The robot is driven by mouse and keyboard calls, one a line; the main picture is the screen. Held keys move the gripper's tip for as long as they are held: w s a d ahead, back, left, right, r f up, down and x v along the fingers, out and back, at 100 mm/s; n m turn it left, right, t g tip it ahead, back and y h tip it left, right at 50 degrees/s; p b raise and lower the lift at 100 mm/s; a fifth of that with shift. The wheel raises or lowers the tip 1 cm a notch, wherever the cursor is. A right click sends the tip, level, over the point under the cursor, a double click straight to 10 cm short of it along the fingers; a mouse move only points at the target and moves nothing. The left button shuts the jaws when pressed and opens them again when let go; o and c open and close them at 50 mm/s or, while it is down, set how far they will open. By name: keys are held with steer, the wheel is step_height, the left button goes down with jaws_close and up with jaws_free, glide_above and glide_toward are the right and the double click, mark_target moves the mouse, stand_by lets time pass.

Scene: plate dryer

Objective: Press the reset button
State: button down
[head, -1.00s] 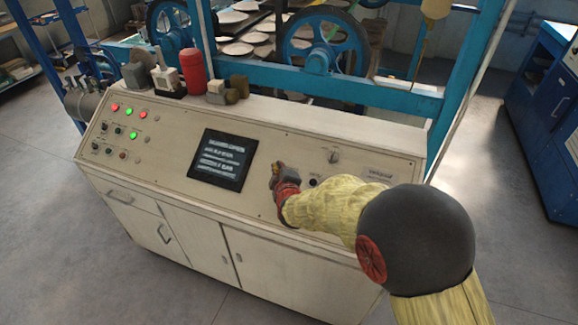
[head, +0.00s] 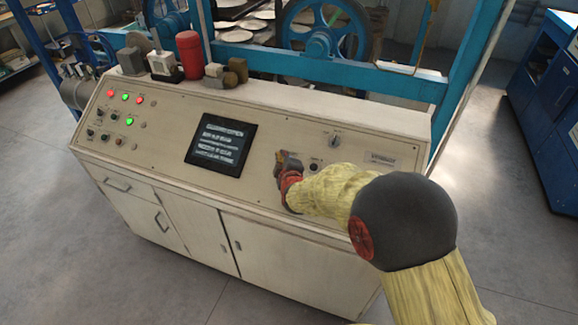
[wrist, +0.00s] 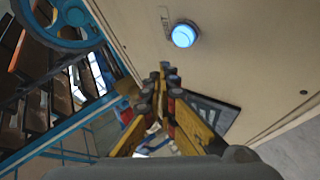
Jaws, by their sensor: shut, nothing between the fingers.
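A round button (wrist: 184,35) glowing light blue stands out from the cream panel in the wrist view. A small label (wrist: 165,20), too small to read surely, sits beside it. My gripper (wrist: 166,76) is shut and empty, its yellow-and-black fingertips a little below and left of the button in that view, apart from it in the picture. In the head view my gripper (head: 284,160) is over the control panel (head: 270,190), right of the dark screen (head: 220,144). The blue button cannot be made out there, and the gripper may hide it.
A knob (head: 333,140), a dark button (head: 314,166) and a nameplate (head: 383,158) are on the panel's right part. Lit red and green lamps (head: 130,121) are at its left. A red cylinder (head: 189,55) and small blocks stand on the top ledge. Blue machinery (head: 320,40) rises behind.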

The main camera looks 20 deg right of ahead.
steer(key=shift+w+d+f+b, duration=0.25)
steer(key=shift+w+f+b, duration=0.1)
steer(key=shift+f+b, duration=0.25)
steer(key=shift+w+d+f+b, duration=0.2)
steer(key=shift+w+f+b, duration=0.15)
steer(key=shift+f, duration=0.3)
steer(key=shift+f, duration=0.1)
stand_by(0.5)
steer(key=shift+w+d+f+b, duration=0.1)
steer(key=shift+f+b, duration=0.2)
steer(key=shift+b, duration=0.1)
steer(key=shift+w+d+f+b, duration=0.15)
steer(key=shift+f+b, duration=0.25)
stand_by(0.7)
stand_by(0.3)
steer(key=shift+s+a+r+p, duration=0.15)
steer(key=shift+s+r+p, duration=0.05)
steer(key=shift+r+p, duration=0.2)
steer(key=shift+s+a+r+p, duration=0.15)
steer(key=shift+r+p, duration=0.1)
steer(key=shift+r, duration=0.15)
steer(key=r+p, duration=0.1)
steer(key=s+a+r+p, duration=0.1)
steer(key=r, duration=0.1)
steer(key=s+r+p, duration=0.1)
steer(key=shift+a+r+p, duration=0.15)
steer(key=shift+a+p, duration=0.05)
steer(key=shift+p, duration=0.15)
